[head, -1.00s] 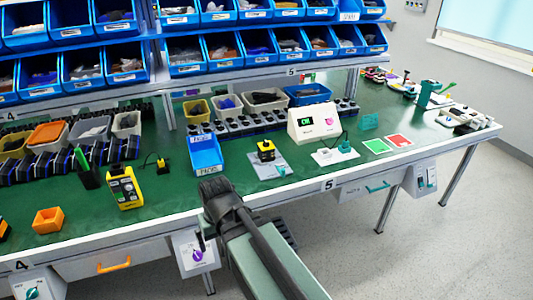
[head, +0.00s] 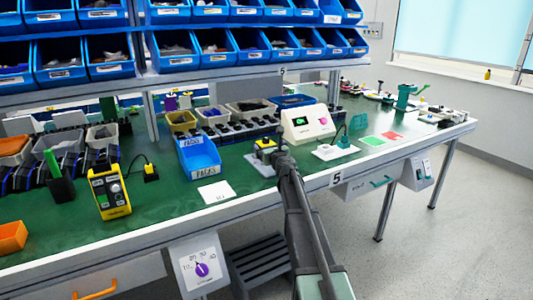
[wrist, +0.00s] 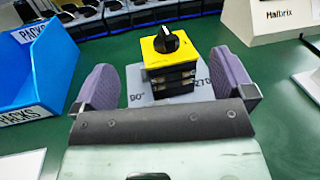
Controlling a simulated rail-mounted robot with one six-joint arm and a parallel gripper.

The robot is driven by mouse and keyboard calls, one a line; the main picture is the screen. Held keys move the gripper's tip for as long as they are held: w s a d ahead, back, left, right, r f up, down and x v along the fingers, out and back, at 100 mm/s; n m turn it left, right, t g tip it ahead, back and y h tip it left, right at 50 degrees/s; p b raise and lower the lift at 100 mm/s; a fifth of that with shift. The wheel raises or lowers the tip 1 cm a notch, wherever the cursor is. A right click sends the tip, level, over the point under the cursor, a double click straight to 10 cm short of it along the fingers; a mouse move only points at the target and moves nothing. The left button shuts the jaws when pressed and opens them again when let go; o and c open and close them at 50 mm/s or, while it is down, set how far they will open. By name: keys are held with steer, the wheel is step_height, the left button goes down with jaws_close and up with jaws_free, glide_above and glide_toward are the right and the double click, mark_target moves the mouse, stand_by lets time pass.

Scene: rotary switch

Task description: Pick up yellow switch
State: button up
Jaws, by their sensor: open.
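The yellow switch (wrist: 166,58) has a yellow top plate, a black rotary knob and a black body. In the wrist view it stands upright on a grey plate (wrist: 200,93) marked 90° and 270. My gripper (wrist: 165,92) is open, with one purple-grey finger on each side of the switch and visible space between. In the head view the switch (head: 265,143) stands on the green bench, partly hidden by my arm. My gripper is mostly hidden behind my arm there.
A blue PACKS bin (head: 199,156) stands left of the switch, with a white card (head: 217,192) in front. A cream box with a display (head: 308,123) stands behind right.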

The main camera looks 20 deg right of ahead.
mark_target(265, 140)
steer(key=w, duration=0.4)
steer(key=w+d, duration=0.1)
steer(key=w, duration=0.1)
steer(key=shift+w+f, duration=0.1)
steer(key=shift+w, duration=0.15)
steer(key=shift+s, duration=0.1)
steer(key=shift+c, duration=0.5)
steer(key=c, duration=1)
